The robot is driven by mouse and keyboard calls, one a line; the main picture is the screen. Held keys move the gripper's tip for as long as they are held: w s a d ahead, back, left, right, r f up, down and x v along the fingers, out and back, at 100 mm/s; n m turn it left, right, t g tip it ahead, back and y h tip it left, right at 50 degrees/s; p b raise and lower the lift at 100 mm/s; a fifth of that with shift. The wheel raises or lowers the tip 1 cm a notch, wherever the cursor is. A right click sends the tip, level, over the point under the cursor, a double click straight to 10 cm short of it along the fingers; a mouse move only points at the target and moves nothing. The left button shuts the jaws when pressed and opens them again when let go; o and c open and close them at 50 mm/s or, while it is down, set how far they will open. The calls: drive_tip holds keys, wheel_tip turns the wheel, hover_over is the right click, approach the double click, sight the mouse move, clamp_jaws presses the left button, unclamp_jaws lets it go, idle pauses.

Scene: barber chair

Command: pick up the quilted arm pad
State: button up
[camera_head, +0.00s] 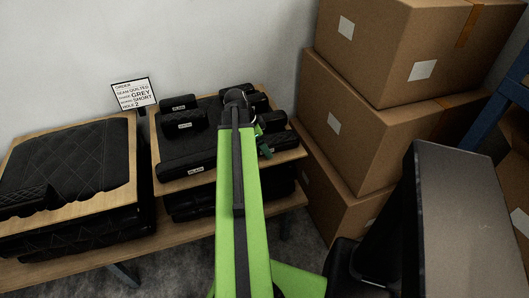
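A small black block with a quilted-looking face (28,201), which appears to be the quilted arm pad, sits at the front left corner of the left wooden board, in front of a large black quilted pad (75,160). My green arm reaches up the middle of the view, over the right-hand board. My gripper (264,142) is small and partly hidden beside the arm's far end, to the right of the quilted pieces and well apart from them. I cannot tell whether its fingers are open or shut.
Several plain black pads with white labels (185,126) stand on the right-hand board. An order sign (133,94) reads quilted, grey, short, hole 2. More black pads lie on the shelf below. Cardboard boxes (365,125) are stacked at the right.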

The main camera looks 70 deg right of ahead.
drive_tip(key=shift+r, duration=0.1)
drive_tip(key=shift+c, duration=0.3)
clamp_jaws()
